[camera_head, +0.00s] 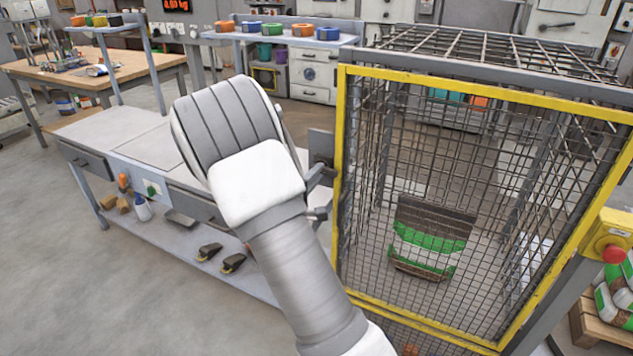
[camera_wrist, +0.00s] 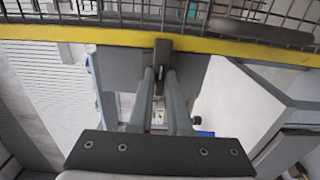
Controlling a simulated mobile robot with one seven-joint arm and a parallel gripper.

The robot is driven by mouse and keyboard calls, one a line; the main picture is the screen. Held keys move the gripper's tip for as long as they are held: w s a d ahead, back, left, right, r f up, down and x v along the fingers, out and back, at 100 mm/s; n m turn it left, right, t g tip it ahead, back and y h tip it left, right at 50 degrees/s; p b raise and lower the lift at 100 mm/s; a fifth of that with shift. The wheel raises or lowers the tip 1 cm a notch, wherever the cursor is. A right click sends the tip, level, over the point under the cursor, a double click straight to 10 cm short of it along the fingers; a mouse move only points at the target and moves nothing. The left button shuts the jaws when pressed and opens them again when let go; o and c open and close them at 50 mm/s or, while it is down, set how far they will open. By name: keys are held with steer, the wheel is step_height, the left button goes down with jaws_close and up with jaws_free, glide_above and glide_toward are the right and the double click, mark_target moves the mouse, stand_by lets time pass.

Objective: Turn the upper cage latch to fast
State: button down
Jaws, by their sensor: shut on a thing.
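The cage (camera_head: 440,160) has a mesh door in a yellow frame (camera_head: 341,160), shown closed in the head view. In the wrist view the yellow frame (camera_wrist: 240,48) crosses the top. A dark latch bar (camera_wrist: 163,50) stands at the frame, in front of a grey plate (camera_wrist: 118,68). My gripper (camera_wrist: 165,78) is shut on this latch bar, with a finger on each side. In the head view a dark latch plate (camera_head: 320,146) shows beside the frame's left post. My arm hides most of the gripper there, and the latch's exact angle cannot be told.
A bag with green and white bands (camera_head: 428,240) stands inside the cage. A red stop button (camera_head: 613,254) is on a yellow box at the right. A workbench (camera_head: 115,140) with a lower shelf lies left of my arm. The floor at the lower left is clear.

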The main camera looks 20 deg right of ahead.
stand_by(0.4)
steer(key=c, duration=0.9)
jaws_free()
steer(key=shift+o, duration=0.2)
steer(key=shift+a, duration=0.15)
steer(key=v, duration=1.7)
steer(key=shift+s, duration=0.15)
